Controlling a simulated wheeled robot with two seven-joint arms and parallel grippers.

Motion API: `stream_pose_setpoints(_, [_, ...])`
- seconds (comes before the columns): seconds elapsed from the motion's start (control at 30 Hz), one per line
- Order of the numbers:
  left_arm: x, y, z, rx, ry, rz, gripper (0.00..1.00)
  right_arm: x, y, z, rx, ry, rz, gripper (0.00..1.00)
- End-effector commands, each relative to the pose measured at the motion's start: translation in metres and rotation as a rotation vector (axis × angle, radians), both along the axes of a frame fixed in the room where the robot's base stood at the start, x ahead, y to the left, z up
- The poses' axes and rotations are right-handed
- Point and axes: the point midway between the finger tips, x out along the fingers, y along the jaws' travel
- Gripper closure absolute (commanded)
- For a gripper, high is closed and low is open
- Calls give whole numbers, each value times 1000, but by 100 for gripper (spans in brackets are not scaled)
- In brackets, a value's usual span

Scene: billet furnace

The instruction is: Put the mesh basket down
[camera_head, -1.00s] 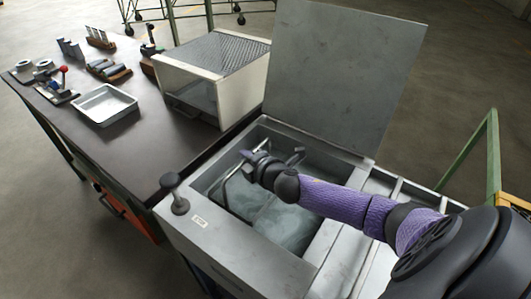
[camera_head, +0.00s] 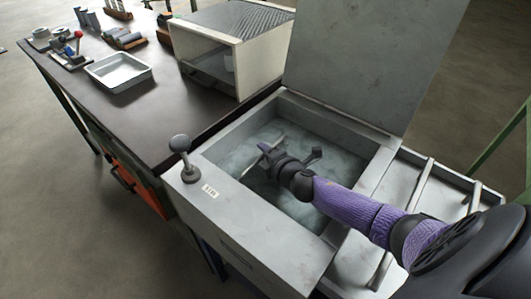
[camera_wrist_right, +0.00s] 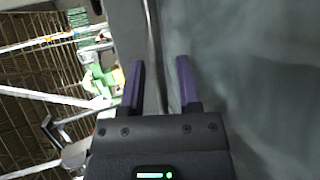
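The mesh basket's body cannot be made out. A thin grey bar (camera_head: 262,158), probably its handle, shows at my right gripper (camera_head: 278,153) inside the open tank (camera_head: 237,124). In the right wrist view, a thin grey rod (camera_wrist_right: 153,50) runs between the two purple fingers of the right gripper (camera_wrist_right: 160,80). The fingers stand apart, with gaps beside the rod. Cloudy grey-green liquid (camera_head: 335,155) fills the tank below the gripper. My left gripper is not in view.
The tank's raised lid (camera_head: 365,60) stands behind it. A round-knobbed lever (camera_head: 180,150) stands on the tank's left rim. The dark table (camera_head: 150,125) at left carries a furnace box (camera_head: 262,72) and a metal tray (camera_head: 118,72). A railed grey surface (camera_head: 415,200) adjoins the tank's right side.

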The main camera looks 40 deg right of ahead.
Motion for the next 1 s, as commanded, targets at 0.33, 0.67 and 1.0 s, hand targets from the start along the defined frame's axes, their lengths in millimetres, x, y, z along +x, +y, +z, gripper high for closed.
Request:
stream_pose_setpoints(0.33, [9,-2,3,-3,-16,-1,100,0,0,5,-1,-1,0,51])
stream_pose_setpoints(0.67, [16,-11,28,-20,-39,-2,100,-65,5,28,2,2,1,51])
stream_pose_setpoints(1.0, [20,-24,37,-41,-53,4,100,-111,8,42,0,0,0,51])
